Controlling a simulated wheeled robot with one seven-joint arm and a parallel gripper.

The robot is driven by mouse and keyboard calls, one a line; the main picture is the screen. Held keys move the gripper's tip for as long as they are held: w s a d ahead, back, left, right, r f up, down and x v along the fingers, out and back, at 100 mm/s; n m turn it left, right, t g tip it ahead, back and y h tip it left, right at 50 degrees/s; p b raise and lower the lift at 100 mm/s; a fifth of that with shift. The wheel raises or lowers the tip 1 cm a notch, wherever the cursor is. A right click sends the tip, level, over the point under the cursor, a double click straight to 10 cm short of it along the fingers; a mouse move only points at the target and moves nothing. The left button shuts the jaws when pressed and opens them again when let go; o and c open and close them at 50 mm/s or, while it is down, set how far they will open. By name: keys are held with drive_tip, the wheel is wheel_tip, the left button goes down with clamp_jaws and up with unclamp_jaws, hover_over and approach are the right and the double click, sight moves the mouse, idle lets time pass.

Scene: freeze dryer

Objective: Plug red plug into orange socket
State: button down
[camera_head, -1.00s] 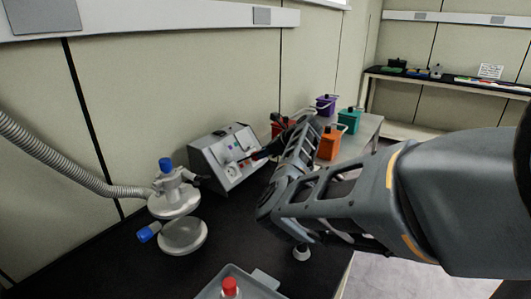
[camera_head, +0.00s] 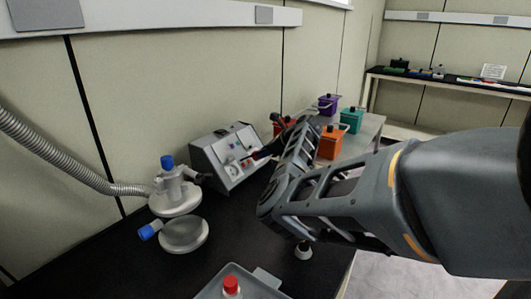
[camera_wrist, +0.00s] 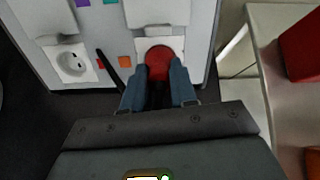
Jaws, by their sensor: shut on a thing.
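The grey-white control box (camera_head: 232,168) with sockets on its sloped face stands on the black bench. In the wrist view, the red round plug (camera_wrist: 165,53) sits between the fingertips of my gripper (camera_wrist: 158,84), which is shut on it. The plug is over the right-hand white socket plate (camera_wrist: 146,43), beside a small orange square mark (camera_wrist: 125,62). The plug hides this socket's face, so I cannot tell how deep it sits. A second white socket (camera_wrist: 72,63) at left is empty. In the head view, the arm partly covers my gripper.
A grey tray (camera_head: 262,280) with a red-capped bottle (camera_head: 231,287) is in front. Coloured buckets, including an orange one (camera_head: 331,145), stand on the side table.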

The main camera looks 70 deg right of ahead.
drive_tip(key=shift+w+f, duration=0.2)
drive_tip(key=shift+w, duration=0.05)
idle(0.4)
drive_tip(key=c, duration=0.8)
unclamp_jaws()
drive_tip(key=shift+s+r, duration=0.1)
drive_tip(key=p+v, duration=0.5)
drive_tip(key=p, duration=0.2)
drive_tip(key=shift+s+r, duration=0.2)
drive_tip(key=shift+s, duration=0.1)
idle(0.6)
drive_tip(key=shift+s+a, duration=0.1)
idle(0.5)
